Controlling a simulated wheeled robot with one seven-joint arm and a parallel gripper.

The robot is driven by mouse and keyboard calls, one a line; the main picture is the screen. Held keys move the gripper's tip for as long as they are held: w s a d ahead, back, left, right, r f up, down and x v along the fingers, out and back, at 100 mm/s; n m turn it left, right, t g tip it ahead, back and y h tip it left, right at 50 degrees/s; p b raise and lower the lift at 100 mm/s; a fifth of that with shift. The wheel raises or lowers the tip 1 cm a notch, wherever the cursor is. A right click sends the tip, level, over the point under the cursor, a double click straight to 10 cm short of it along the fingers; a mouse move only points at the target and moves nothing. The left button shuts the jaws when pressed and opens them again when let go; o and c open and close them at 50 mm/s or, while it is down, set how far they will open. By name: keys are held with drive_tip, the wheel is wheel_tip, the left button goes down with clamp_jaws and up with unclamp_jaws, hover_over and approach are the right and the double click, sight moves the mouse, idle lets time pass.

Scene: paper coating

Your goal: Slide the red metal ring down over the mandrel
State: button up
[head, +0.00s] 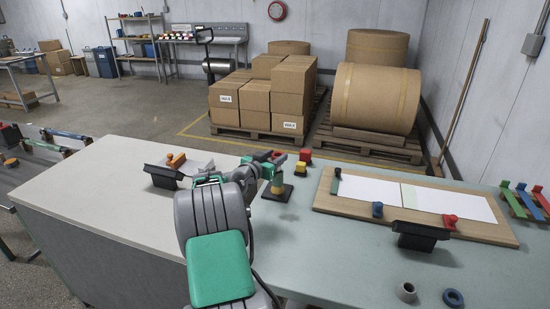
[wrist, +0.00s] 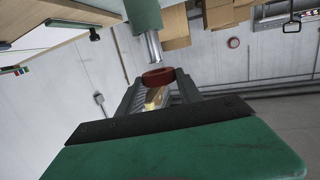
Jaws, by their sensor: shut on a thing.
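My gripper (wrist: 158,84) is shut on the red metal ring (wrist: 158,76), which sits between the fingertips in the wrist view. The mandrel (wrist: 147,22), a green cylinder with a narrower silver tip, points toward the ring in that upside-down view. The ring is close to the tip and appears just beyond its end; I cannot tell whether they touch. In the head view my gripper (head: 274,158) is over the mandrel's stand (head: 277,190), with its dark square base on the table. My arm hides part of this area, and the ring is too small to judge there.
Red and yellow blocks (head: 302,163) stand just right of the stand. A wooden board (head: 330,206) with white sheets lies further right. Grey (head: 406,292) and blue rings (head: 453,298) lie near the front. A black angled panel (head: 163,176) stands left. Table between is clear.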

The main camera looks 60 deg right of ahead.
drive_tip(key=shift+f+b, duration=1.9)
drive_tip(key=shift+b, duration=0.15)
drive_tip(key=o, duration=1.5)
drive_tip(key=shift+c, duration=0.2)
drive_tip(key=shift+a, duration=0.15)
drive_tip(key=a+r+b, duration=0.1)
drive_tip(key=a, duration=0.6)
drive_tip(key=shift+w+a+r, duration=0.15)
drive_tip(key=shift+w+a, duration=0.1)
